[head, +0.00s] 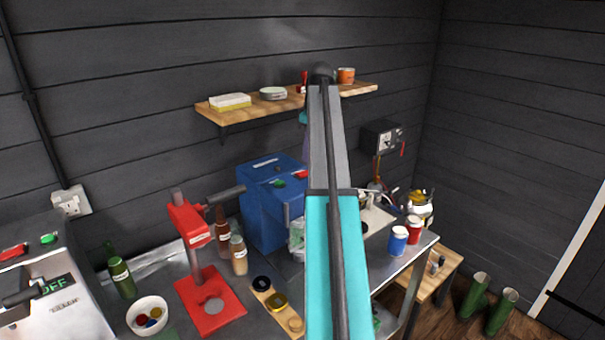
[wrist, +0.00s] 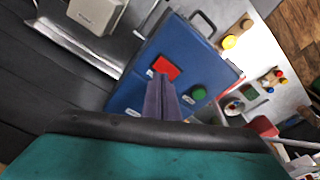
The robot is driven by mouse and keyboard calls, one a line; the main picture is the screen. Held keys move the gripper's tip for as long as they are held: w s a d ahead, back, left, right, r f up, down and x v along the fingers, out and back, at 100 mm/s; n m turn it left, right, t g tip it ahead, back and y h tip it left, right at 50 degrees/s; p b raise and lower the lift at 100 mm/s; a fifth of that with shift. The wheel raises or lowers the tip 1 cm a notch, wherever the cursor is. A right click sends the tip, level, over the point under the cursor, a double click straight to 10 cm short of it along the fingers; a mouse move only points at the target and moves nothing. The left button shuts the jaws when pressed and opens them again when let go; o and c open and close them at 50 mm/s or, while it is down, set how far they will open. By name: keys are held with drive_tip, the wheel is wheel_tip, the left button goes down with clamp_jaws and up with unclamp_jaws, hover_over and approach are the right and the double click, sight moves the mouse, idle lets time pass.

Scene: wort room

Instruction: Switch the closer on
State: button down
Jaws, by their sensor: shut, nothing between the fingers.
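No label reading "closer" can be made out. A blue box (head: 262,222) on the bench has a green button (head: 279,184) and a red button (head: 301,175). In the wrist view the blue box (wrist: 150,48) shows a red button (wrist: 166,68) and a green button (wrist: 197,93). My gripper (wrist: 162,82) is shut and empty, its purple fingers over the box face, tips overlapping the red button's lower edge in the picture; contact cannot be told. In the head view my arm mostly hides it.
A red press (head: 190,225), bottles (head: 238,255) and a white bowl (head: 147,314) stand on the bench. A wooden shelf (head: 230,112) hangs above the blue box. A dark wall box (head: 380,137) is at right. Blue and red jars (head: 398,240) stand at the bench's right.

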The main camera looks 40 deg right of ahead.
sight(307, 172)
drive_tip(key=shift+r, duration=1.6)
drive_tip(key=shift+f, duration=0.1)
